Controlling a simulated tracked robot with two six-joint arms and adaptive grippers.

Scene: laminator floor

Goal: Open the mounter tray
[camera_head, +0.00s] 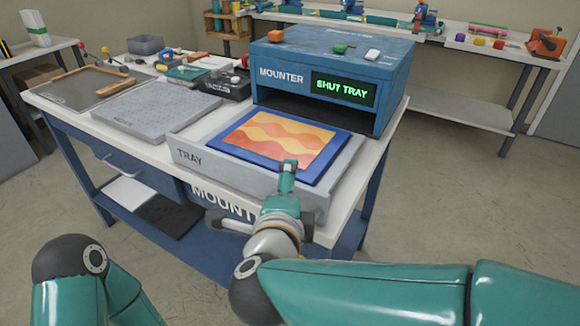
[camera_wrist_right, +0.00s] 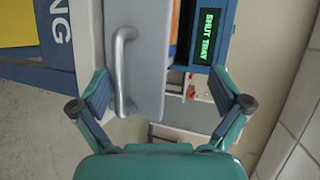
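The mounter (camera_head: 330,60) is a blue box with a dark slot and a green display reading "SHUT TRAY". Its grey tray (camera_head: 215,166) stands out in front of the slot, with a blue board bearing an orange and yellow wavy picture (camera_head: 278,138) on it. The tray's silver handle (camera_head: 238,224) is on its front, partly hidden by my right wrist. My right gripper (camera_head: 288,168) is at the tray front. In the right wrist view my right gripper (camera_wrist_right: 160,92) is open, with the handle (camera_wrist_right: 121,70) between its fingers, nearer the left one. My left gripper is out of view.
The white-topped table (camera_head: 115,133) also holds a grey slab (camera_head: 155,108), a framed screen (camera_head: 85,88), a black box (camera_head: 224,84) and small tools. A long bench (camera_head: 470,44) with coloured items runs along the back. The floor at the right is clear.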

